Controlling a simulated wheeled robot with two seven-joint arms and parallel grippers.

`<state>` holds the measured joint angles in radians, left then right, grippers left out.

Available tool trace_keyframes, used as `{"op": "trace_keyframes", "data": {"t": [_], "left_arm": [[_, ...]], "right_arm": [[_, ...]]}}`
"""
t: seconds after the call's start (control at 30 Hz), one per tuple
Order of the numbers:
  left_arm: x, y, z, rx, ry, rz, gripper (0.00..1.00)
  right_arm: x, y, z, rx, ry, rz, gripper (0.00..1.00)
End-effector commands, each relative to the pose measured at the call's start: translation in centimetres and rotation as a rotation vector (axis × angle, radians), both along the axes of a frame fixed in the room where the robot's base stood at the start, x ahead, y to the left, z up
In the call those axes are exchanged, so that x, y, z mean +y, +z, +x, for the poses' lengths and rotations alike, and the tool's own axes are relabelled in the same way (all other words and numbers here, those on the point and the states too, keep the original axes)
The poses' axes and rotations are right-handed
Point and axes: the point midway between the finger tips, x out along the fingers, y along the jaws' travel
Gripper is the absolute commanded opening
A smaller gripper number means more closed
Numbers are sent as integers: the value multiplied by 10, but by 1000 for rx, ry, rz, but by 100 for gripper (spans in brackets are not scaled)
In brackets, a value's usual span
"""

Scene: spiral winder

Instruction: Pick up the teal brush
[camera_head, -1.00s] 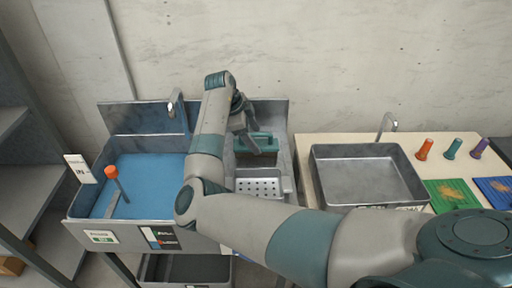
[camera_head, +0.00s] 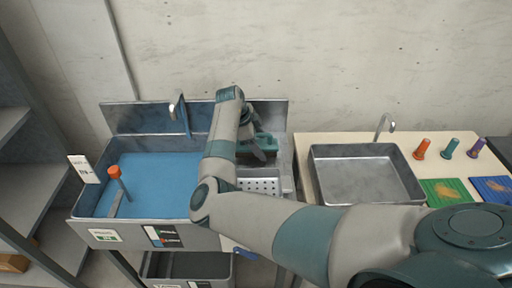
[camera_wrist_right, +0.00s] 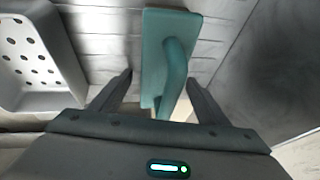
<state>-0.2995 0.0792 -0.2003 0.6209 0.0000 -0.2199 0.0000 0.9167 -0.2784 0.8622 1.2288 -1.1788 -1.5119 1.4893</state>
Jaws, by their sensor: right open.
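The teal brush (camera_head: 268,142) is in the right-hand compartment of the steel sink, partly hidden by my right arm in the head view. In the right wrist view the teal brush (camera_wrist_right: 172,60) shows a flat teal body with an arched handle. My right gripper (camera_head: 258,152) is over that compartment. In the wrist view its two fingers (camera_wrist_right: 158,85) are apart, one to each side of the brush handle, with gaps visible; I see no grip on it. My left gripper is not in view.
A white perforated tray (camera_head: 262,186) sits close in front of the brush. The left basin (camera_head: 150,180) is blue, with an orange-topped tool (camera_head: 114,172) in it. A steel tray (camera_head: 365,175) and upright orange, teal and purple pieces (camera_head: 452,147) stand on the right counter.

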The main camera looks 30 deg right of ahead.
Motion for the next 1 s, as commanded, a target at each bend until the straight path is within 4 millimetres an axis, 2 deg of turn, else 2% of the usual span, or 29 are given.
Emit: {"op": "trace_keyframes", "data": {"t": [0.6, 0.8, 1.0], "left_arm": [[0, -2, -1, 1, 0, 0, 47], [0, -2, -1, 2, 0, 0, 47], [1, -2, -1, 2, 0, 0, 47]], "right_arm": [[0, -4, 0, 0, 0, 0, 69], [0, -4, 0, 0, 0, 0, 22], [0, -3, 0, 0, 0, 0, 22]]}}
